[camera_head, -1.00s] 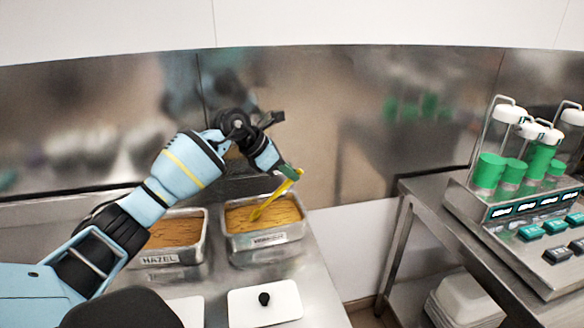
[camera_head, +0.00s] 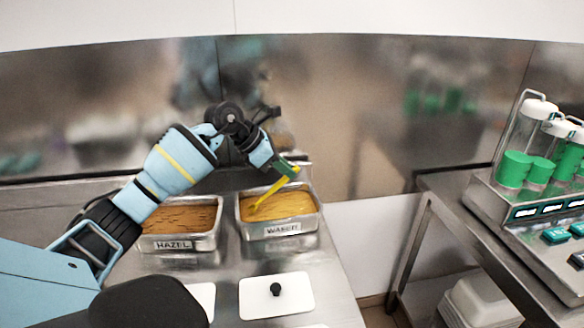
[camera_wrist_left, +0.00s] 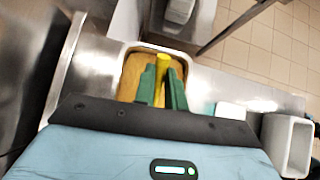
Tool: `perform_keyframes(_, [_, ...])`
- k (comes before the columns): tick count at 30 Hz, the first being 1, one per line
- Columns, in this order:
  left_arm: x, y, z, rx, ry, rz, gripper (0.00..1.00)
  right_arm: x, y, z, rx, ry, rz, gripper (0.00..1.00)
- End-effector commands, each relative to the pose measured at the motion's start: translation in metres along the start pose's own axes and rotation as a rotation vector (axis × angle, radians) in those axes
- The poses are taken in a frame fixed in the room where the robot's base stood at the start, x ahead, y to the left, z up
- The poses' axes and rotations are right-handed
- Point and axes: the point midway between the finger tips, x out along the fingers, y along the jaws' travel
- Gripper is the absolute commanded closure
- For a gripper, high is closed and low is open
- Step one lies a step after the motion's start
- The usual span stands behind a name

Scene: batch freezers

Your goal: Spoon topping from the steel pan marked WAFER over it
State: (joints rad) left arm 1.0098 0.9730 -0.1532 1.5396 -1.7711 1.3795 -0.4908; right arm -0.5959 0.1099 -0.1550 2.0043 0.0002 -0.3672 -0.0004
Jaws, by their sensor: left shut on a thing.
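The steel pan marked WAFER (camera_head: 281,230) stands on the counter, filled with an orange-brown topping (camera_head: 290,205). My left gripper (camera_head: 288,168) is over the pan's back part, shut on the handle of a yellow spoon (camera_head: 268,194). The spoon slants down to the left, with its low end at the topping; I cannot tell how deep it is. In the left wrist view, the green fingers (camera_wrist_left: 162,86) hold the yellow handle (camera_wrist_left: 162,64) above the pan (camera_wrist_left: 128,62). My right gripper is not in view.
A similar pan marked HAZEL (camera_head: 175,243) stands just left, partly behind my left arm. A white lid with a black knob (camera_head: 276,291) lies in front of the WAFER pan. A machine with green-and-white cylinders (camera_head: 515,170) stands on a separate steel table at right.

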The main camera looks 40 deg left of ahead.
Motion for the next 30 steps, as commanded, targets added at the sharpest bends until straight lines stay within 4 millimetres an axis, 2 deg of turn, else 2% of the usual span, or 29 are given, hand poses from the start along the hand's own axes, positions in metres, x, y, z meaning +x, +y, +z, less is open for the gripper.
perform_keyframes(3, [0.006,-0.001,0.005,0.003,0.047,-0.001,1.00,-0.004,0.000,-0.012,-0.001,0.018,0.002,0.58])
perform_keyframes(9, [0.018,-0.001,0.005,0.003,0.127,-0.001,1.00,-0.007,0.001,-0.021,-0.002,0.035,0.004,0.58])
perform_keyframes(18, [0.037,-0.001,0.006,0.004,0.248,0.000,1.00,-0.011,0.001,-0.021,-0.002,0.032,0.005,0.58])
perform_keyframes(30, [0.023,-0.001,0.027,0.004,0.244,0.000,1.00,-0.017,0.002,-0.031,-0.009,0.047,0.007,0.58])
